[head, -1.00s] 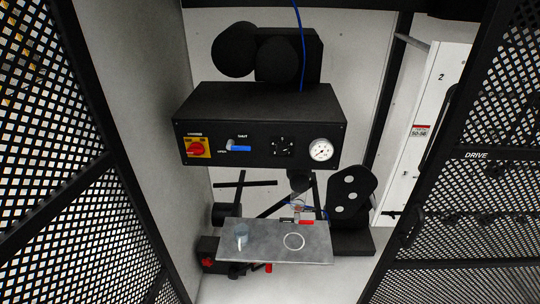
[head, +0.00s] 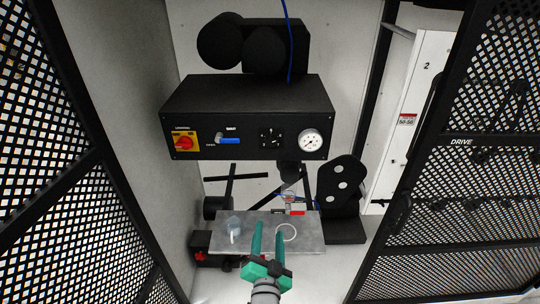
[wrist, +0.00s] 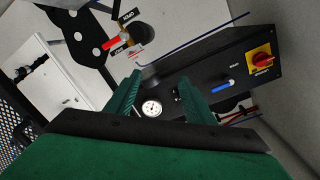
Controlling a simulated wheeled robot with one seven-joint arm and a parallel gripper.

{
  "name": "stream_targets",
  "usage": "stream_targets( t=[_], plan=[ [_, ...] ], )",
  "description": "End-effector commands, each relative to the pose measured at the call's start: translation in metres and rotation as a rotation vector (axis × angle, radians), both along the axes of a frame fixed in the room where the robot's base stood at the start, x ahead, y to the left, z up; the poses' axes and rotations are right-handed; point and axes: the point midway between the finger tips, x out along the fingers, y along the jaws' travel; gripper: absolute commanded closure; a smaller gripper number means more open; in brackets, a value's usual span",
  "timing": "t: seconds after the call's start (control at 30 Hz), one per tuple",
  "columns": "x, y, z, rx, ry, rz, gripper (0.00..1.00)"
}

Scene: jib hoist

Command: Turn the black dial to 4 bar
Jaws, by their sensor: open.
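The black dial (head: 271,138) sits on the front face of a black control box (head: 190,102), between the blue-handled lever and the gauge. A round white pressure gauge (head: 312,140) is right of the dial; its reading is too small to tell. My gripper (head: 268,226) is open and empty, with green fingers pointing up at the box, below the dial and in front of the grey shelf. In the wrist view the gauge (wrist: 152,108) shows between the fingers (wrist: 160,88). The dial is mostly hidden there by the right finger.
A red rotary switch (head: 184,143) on a yellow plate and a blue-handled lever (head: 229,140) are on the same panel. Black mesh doors (head: 440,230) flank the opening.

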Motion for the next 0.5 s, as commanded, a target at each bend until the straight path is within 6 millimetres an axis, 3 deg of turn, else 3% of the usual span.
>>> stream_targets(
  t=[0.03, 0.2, 0.4, 0.5],
  plan=[
    [0.018, 0.002, 0.019, 0.034, -0.019, -0.007, 0.52],
    [0.064, 0.005, 0.072, 0.156, -0.050, -0.035, 0.52],
    [0.100, 0.007, 0.128, 0.280, -0.077, -0.060, 0.52],
    [0.110, 0.008, 0.146, 0.321, -0.085, -0.067, 0.52]
  ],
)
